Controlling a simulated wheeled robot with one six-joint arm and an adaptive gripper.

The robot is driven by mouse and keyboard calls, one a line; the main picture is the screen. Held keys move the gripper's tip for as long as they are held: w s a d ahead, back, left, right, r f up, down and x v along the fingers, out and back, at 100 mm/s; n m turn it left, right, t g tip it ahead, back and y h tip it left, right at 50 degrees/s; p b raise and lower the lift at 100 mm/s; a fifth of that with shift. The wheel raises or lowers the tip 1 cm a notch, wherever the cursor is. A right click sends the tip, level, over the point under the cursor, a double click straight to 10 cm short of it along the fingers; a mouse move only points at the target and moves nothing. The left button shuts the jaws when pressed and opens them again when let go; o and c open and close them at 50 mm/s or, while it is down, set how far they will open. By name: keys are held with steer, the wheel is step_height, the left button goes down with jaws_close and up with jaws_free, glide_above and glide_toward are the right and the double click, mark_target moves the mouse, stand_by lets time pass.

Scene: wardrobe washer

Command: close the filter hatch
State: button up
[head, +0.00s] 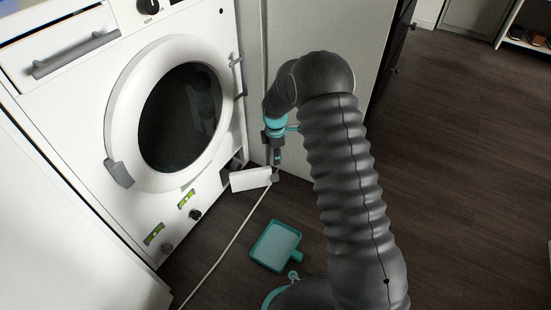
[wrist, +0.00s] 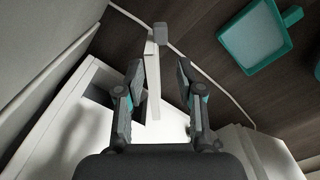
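The filter hatch (head: 250,179) is a small white flap at the lower right of the washer front (head: 215,185). It stands open, swung out from a dark opening (head: 231,166). A grey knob or handle sits at its outer end. In the wrist view the hatch (wrist: 152,72) shows nearly edge-on, with the grey handle (wrist: 160,33) at its far end. My gripper (head: 277,161) points down by the hatch's outer end. In the wrist view my gripper (wrist: 159,72) is open, its fingers apart with the hatch showing between them. Contact cannot be told.
A teal dustpan (head: 276,246) lies on the dark floor in front, also in the wrist view (wrist: 254,38). A pale cable (head: 228,245) runs along the floor by the hatch. A light cabinet panel (head: 310,35) stands right of the washer. The floor at right is clear.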

steer(key=shift+m+t+h, duration=0.4)
steer(key=shift+m+t, duration=0.2)
steer(key=shift+t, duration=0.3)
steer(key=d, duration=0.2)
steer(key=d+f, duration=0.1)
steer(key=d, duration=0.3)
steer(key=shift+w+d+f+p, duration=0.3)
steer(key=shift+d+f+p, duration=0.05)
steer(key=shift+d+f, duration=0.05)
jaws_close()
steer(key=s+d+f+t, duration=0.1)
steer(key=d+t, duration=0.1)
steer(key=d, duration=0.3)
steer(key=s+a+y+p, duration=0.2)
steer(key=s+a+y, duration=0.2)
steer(key=s+y, duration=0.45)
steer(key=w+a+f+h+b, duration=0.1)
steer(key=w+a+f+b, duration=0.1)
steer(key=w+a+f, duration=0.3)
steer(key=shift+w+a+f+t+h, duration=0.35)
steer(key=shift+a+f, duration=0.15)
steer(key=shift+f, duration=0.65)
